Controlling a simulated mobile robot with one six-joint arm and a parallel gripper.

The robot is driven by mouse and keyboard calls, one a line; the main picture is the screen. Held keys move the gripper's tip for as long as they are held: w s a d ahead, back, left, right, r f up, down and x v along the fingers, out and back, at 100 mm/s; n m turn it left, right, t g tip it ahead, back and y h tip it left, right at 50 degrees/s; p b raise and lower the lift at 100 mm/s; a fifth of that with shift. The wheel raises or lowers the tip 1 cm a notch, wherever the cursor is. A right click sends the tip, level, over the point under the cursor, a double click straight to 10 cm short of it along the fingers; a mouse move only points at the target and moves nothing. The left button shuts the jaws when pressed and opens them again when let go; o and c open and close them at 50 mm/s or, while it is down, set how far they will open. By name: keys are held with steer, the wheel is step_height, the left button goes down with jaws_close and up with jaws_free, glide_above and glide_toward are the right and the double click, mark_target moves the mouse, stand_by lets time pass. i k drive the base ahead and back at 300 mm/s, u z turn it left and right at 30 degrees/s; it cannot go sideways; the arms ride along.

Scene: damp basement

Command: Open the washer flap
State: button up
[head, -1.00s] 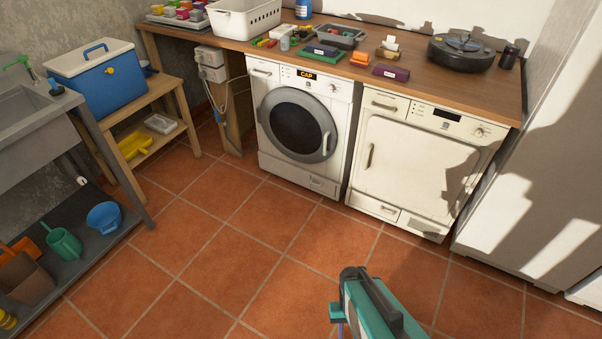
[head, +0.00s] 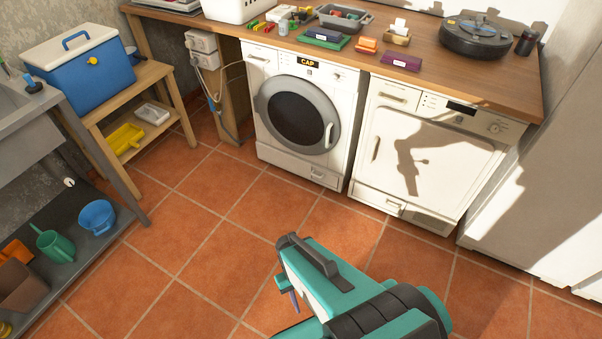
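The white washer (head: 298,112) stands under the wooden counter, with a round dark door in a grey ring and a "CAP" display. Its door is shut. A small flap (head: 318,174) with a handle sits low on its front, to the right, and looks shut. My teal arm reaches in from the bottom of the head view. Small blue and purple parts at its front end, perhaps my gripper (head: 289,291), show over the floor, well apart from the washer. Whether the fingers are open is not clear.
A cream dryer (head: 427,155) stands right of the washer, with its own low flap (head: 395,206). A wooden shelf with a blue cooler (head: 78,72) and a sink stand with a blue bowl (head: 97,216) are at the left. The tiled floor (head: 235,215) before the washer is clear.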

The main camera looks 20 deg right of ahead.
mark_target(330, 179)
steer(key=u, duration=0.65)
steer(key=i, duration=1)
steer(key=u, duration=0.4)
